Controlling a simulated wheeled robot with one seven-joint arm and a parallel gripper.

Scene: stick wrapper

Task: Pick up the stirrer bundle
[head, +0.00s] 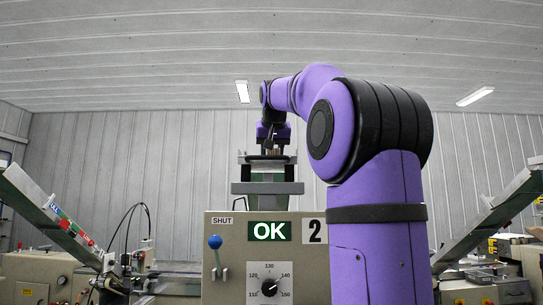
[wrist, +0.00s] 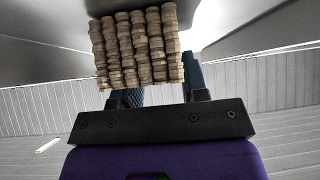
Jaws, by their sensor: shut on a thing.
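The stirrer bundle (wrist: 138,47) shows in the wrist view as a block of pale wooden stick ends stacked in several columns. My gripper (wrist: 158,92) is shut on it, with a dark blue finger at each side and the bundle in front of them. The bundle hides most of the fingers. In the head view my gripper (head: 273,143) is small and points down over the green chute at the middle. The bundle is too small and covered there to make out clearly.
A beige machine (head: 236,262) with an OK sign, a blue-knobbed lever (head: 215,243) and a dial (head: 270,283) stands below the chute (head: 268,188). Sloping conveyors rise at left (head: 45,208) and right (head: 492,218). A smooth grey surface is close beside the bundle in the wrist view.

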